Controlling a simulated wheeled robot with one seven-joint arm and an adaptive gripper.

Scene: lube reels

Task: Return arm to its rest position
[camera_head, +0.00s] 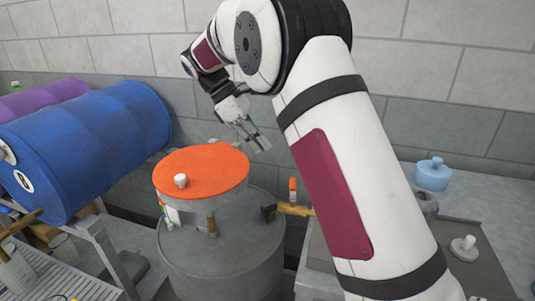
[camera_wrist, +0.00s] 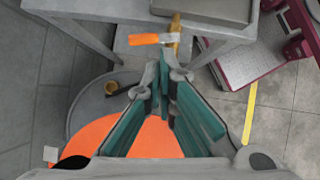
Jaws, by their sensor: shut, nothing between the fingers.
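My gripper (camera_head: 258,143) hangs tilted down over the back right of the orange-topped drum (camera_head: 202,168), apart from it. In the wrist view, my gripper's fingers (camera_wrist: 164,72) meet at the tips with nothing between them. My arm is bent: the upper part rises from the lower right, and the forearm reaches left and back. The orange lid (camera_wrist: 110,135) shows below the fingers in the wrist view, partly hidden by them.
A blue barrel (camera_head: 90,145) lies on a rack at the left, with a purple one (camera_head: 40,97) behind. A brass piece with an orange handle (camera_head: 292,190) stands right of the drum. A light blue container (camera_head: 432,174) sits on the right bench. A block wall is behind.

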